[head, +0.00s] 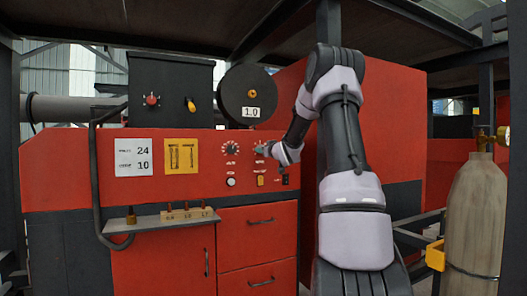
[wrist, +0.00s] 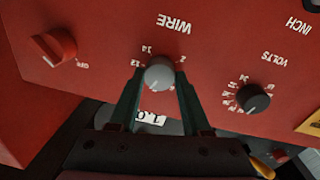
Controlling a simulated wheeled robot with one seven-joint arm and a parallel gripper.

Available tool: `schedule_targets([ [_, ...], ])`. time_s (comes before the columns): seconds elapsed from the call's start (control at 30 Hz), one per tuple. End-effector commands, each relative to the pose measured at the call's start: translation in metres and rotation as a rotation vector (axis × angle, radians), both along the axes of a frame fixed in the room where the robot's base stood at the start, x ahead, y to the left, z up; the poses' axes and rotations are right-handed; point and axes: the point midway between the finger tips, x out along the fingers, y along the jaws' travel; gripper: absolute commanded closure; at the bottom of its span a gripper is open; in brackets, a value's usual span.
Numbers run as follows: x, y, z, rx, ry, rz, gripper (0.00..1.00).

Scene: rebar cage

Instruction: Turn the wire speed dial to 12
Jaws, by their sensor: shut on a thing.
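The wire speed dial is a round grey knob (wrist: 159,72) under the upside-down word WIRE in the wrist view. Marks 14, 12 and 2 show around it; the rest are hidden by my gripper. My gripper (wrist: 159,80) has one dark green finger on each side of the knob and is shut on it. I cannot make out where the knob points. In the head view my gripper (head: 265,150) covers most of this dial on the red machine front.
A black VOLTS dial (wrist: 252,98) is right of the knob in the wrist view, and a red switch (wrist: 52,46) is left. In the head view a white card (head: 133,157) reads 24 and 10. A shelf (head: 160,220) juts out below. A gas cylinder (head: 475,215) stands right.

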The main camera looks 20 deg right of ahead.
Motion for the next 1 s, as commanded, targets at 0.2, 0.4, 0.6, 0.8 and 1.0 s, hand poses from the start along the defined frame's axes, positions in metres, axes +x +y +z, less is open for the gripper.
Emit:
schedule_targets([
  [0.2, -0.0006, -0.0018, -0.0022, 0.205, 0.012, -0.003, 1.0],
  [0.4, -0.0007, -0.0022, -0.002, 0.395, 0.018, -0.003, 1.0],
  [0.6, -0.0006, -0.002, -0.0016, 0.585, 0.024, -0.003, 1.0],
  [0.8, -0.0006, -0.0023, -0.0013, 0.771, 0.029, -0.003, 1.0],
  [1.0, -0.0006, -0.0023, -0.0016, 0.933, 0.036, -0.004, 1.0],
])
